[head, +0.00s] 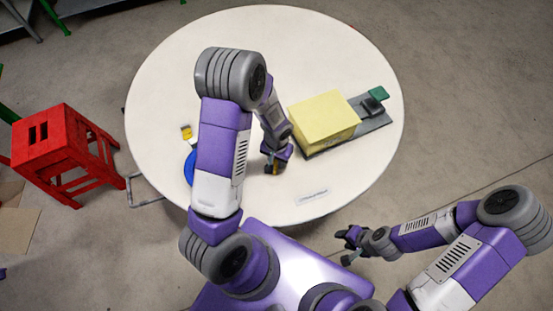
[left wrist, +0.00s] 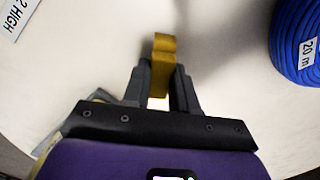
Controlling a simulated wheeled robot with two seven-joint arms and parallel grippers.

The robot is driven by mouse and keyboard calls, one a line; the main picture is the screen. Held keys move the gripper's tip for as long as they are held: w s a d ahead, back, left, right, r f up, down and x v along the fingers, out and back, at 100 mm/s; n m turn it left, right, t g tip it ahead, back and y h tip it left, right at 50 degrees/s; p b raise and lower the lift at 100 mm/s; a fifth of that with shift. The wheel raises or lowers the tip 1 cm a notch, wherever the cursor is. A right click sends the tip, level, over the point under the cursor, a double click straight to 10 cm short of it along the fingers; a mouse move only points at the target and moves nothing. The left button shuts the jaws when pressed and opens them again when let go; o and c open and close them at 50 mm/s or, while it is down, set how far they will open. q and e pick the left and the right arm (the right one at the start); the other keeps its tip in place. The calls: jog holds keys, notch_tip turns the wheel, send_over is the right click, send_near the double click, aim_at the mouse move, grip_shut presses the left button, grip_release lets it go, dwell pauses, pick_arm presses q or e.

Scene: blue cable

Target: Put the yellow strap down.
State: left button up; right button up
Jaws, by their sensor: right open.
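The yellow strap (left wrist: 164,62) is a small folded band between the two fingers of my left gripper (left wrist: 162,88) in the left wrist view. The fingers are closed against it on both sides. In the head view my left gripper (head: 275,166) is over the white round table, left of the yellow block, with a bit of yellow at its tips. I cannot tell whether the strap touches the table. A blue cable coil (head: 190,168) lies on the table, partly hidden by my left arm; it also shows in the left wrist view (left wrist: 297,40). My right gripper (head: 352,247) is open and empty, off the table's edge.
A large yellow block (head: 323,117) stands on a grey board (head: 345,135), with a dark item (head: 372,106) and a green piece (head: 378,94) beside it. A small yellow-and-white item (head: 187,133) lies behind the coil. A white label (head: 312,196) is near the front edge. The far tabletop (head: 270,35) is clear.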

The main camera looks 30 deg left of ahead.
pick_arm(q)
jog(key=o, duration=0.4)
jog(key=shift+c, duration=0.2)
jog(key=shift+r, duration=0.25)
notch_tip(320, 180, up, 12)
jog(key=p, duration=0.3)
